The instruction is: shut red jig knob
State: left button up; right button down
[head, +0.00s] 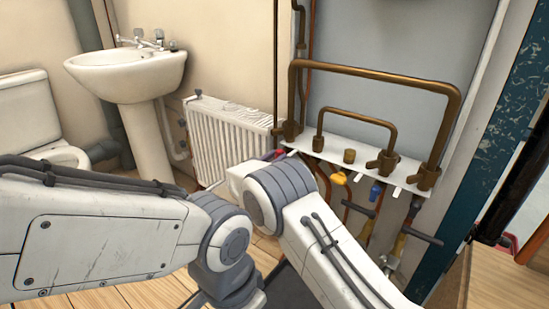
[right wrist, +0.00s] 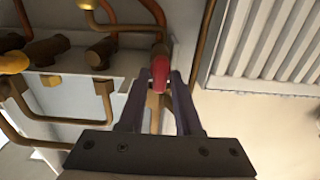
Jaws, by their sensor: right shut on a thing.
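The red jig knob (right wrist: 160,68) shows in the right wrist view at the top centre, pointing toward the camera. My right gripper (right wrist: 159,77) has one dark finger on either side of it and is shut on it. In the head view only a small bit of red (head: 279,152) shows past my right arm, at the left end of the jig's white rail (head: 322,147). My right gripper is mostly hidden there behind my own arm. My left gripper is out of view.
The jig carries bent brass pipes (head: 376,72), a yellow knob (head: 339,178) and a blue knob (head: 375,191). A white radiator (head: 225,130) stands close to the left of the red knob. A sink (head: 127,72) and toilet (head: 29,113) are farther left.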

jog(key=shift+d+m, duration=0.1)
jog(key=shift+m, duration=0.2)
jog(key=m, duration=0.3)
jog(key=shift+p, duration=0.35)
jog(key=m+b, duration=0.1)
jog(key=m, duration=0.3)
jog(key=m+b, duration=0.2)
jog(key=m, duration=0.3)
jog(key=m+b, duration=0.1)
jog(key=m, duration=0.4)
jog(key=shift+s+d+f+b, duration=0.1)
jog(key=shift+f+b, duration=0.15)
jog(key=shift+b, duration=0.15)
jog(key=c, duration=0.8)
grip_release()
